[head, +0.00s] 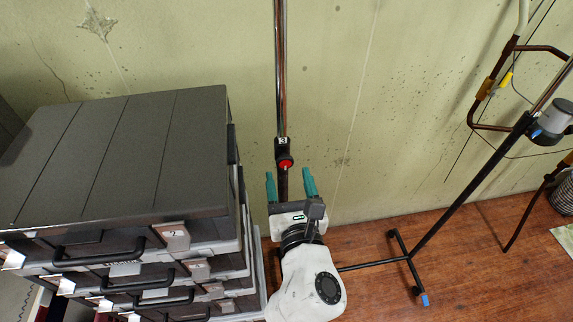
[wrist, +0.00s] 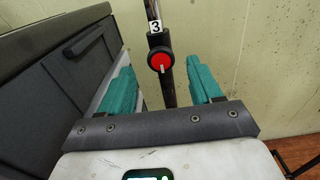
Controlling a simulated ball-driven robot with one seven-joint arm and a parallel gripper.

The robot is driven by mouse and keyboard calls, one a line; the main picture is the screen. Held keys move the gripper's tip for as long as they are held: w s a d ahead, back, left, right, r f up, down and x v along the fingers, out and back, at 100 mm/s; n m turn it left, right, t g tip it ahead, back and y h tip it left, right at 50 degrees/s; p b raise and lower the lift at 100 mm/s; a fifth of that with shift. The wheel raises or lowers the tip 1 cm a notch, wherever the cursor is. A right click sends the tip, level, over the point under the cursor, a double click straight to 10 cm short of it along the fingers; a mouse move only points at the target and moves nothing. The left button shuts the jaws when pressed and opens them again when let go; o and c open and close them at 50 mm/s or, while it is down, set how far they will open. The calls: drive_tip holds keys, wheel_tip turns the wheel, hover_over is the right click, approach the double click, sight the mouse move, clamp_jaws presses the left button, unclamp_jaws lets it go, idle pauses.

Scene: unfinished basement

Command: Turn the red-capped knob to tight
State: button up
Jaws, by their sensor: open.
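The red-capped knob (head: 285,163) sits on a black collar on an upright metal pole, just below a white label with a 3. In the wrist view the knob (wrist: 161,61) is a red disc with a black rim and a pale pointer line running roughly up and down. My gripper (head: 290,174) is open, with two teal fingers below the knob in the head view. In the wrist view the fingers (wrist: 163,75) stand left and right of the pole, with the knob beyond the gap between them. Nothing is held, and the fingers appear apart from the knob.
A stack of grey drawer cases (head: 130,155) stands close on the left, its side near my left finger. The green wall (head: 360,100) is behind the pole. A black stand (head: 460,195) with a foot on the wooden floor (head: 470,280) is at the right.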

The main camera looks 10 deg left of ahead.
sight(285, 163)
drive_tip(key=shift+x, duration=2.05)
drive_tip(key=c, duration=1)
